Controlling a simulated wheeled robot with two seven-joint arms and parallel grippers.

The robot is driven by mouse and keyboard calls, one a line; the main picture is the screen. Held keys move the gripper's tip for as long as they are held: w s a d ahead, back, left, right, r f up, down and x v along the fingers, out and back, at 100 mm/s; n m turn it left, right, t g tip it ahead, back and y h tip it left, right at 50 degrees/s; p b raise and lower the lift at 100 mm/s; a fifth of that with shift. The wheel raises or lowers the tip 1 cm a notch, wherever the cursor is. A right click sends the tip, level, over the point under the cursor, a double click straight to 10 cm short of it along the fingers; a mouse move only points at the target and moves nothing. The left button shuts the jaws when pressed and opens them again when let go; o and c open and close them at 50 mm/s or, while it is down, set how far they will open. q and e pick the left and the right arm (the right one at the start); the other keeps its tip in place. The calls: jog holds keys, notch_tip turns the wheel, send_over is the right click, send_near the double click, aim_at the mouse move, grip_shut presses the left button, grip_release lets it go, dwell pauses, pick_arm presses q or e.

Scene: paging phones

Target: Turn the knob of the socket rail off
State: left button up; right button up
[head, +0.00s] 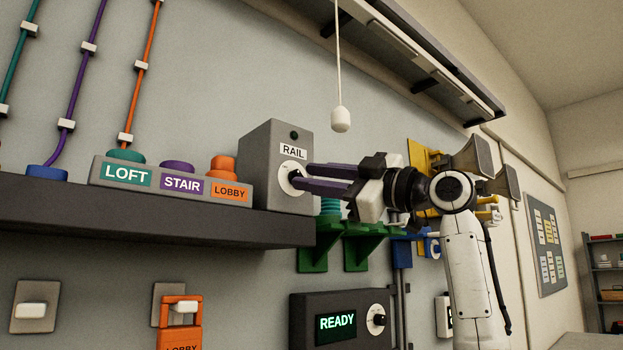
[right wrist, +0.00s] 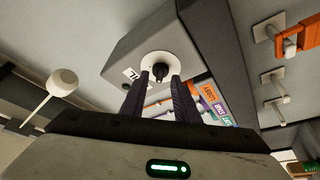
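The socket rail box is a grey box (head: 262,165) labelled RAIL, standing on the dark shelf. Its front has a white dial (head: 290,168) with a black knob (head: 295,179), and a dark lamp (head: 294,135) above. My right gripper (head: 301,175) reaches in from the right, its two purple-grey fingers pointing at the dial. In the right wrist view the knob (right wrist: 160,71) lies between the fingertips (right wrist: 160,82), with a slight gap seeming to show on either side. The fingers stand apart. In the head view they partly cover the dial. My left gripper is not in view.
A panel of LOFT, STAIR and LOBBY buttons (head: 172,182) sits left of the box on the shelf (head: 130,219). A white pull cord (head: 340,119) hangs above my gripper. Below are a green bracket (head: 345,240) and a black READY unit (head: 345,301) with its own dial.

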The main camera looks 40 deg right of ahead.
jog(key=b+v, duration=0.2)
jog(key=v, duration=0.7)
jog(key=shift+s, duration=0.2)
jog(key=shift+d+f, duration=0.1)
jog(key=shift+d, duration=0.05)
